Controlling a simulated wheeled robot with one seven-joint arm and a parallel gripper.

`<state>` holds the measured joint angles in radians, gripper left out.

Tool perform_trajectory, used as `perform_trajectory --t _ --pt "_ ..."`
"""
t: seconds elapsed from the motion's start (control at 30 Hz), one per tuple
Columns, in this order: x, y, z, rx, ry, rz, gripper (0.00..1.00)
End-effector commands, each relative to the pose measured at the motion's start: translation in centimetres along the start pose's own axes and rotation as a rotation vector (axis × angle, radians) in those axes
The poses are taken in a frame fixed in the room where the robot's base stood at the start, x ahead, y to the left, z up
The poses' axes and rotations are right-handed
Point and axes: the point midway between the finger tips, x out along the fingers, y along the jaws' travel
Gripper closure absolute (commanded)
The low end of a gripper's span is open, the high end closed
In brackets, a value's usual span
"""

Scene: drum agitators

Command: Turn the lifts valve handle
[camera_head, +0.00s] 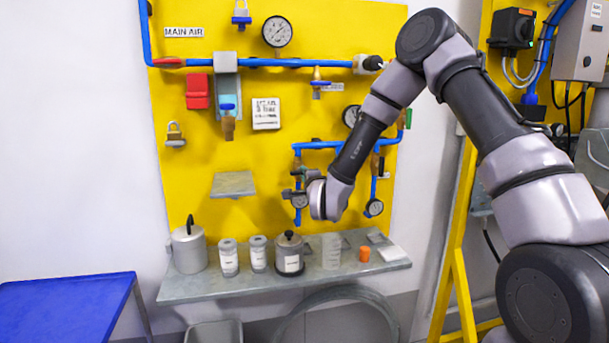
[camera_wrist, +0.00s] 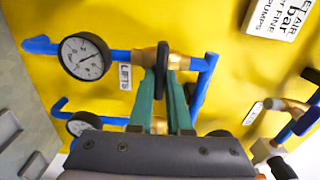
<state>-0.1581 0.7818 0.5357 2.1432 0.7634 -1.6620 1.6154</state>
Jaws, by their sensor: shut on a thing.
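The lifts valve handle (camera_wrist: 162,56) is a dark, narrow lever on a brass fitting in the blue pipe, seen edge-on in the wrist view. A white label reading LIFTS (camera_wrist: 125,77) is beside it on the yellow panel. My gripper (camera_wrist: 162,82) has two teal fingers, one on each side of the handle, shut on it. In the head view my gripper (camera_head: 308,176) is at the lower left of the small blue pipe loop, and my wrist partly hides it. The handle cannot be made out there.
A round gauge (camera_wrist: 85,56) is left of the valve, with another gauge (camera_wrist: 82,124) below, partly hidden by my gripper body. A grey shelf (camera_head: 230,287) under the panel carries jars and canisters. A blue table (camera_head: 65,305) stands at the lower left.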

Motion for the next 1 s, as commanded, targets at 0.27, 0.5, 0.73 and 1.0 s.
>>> perform_trajectory --t 0.27,0.5,0.73,1.0 --pt "-0.07 0.2 -0.02 0.041 0.0 0.004 1.0" --pt "-0.08 0.21 -0.01 0.043 0.0 0.004 1.0" --pt "-0.07 0.2 -0.01 0.043 0.0 0.004 0.54" --pt "-0.07 0.1 0.01 0.042 0.0 0.002 0.54"
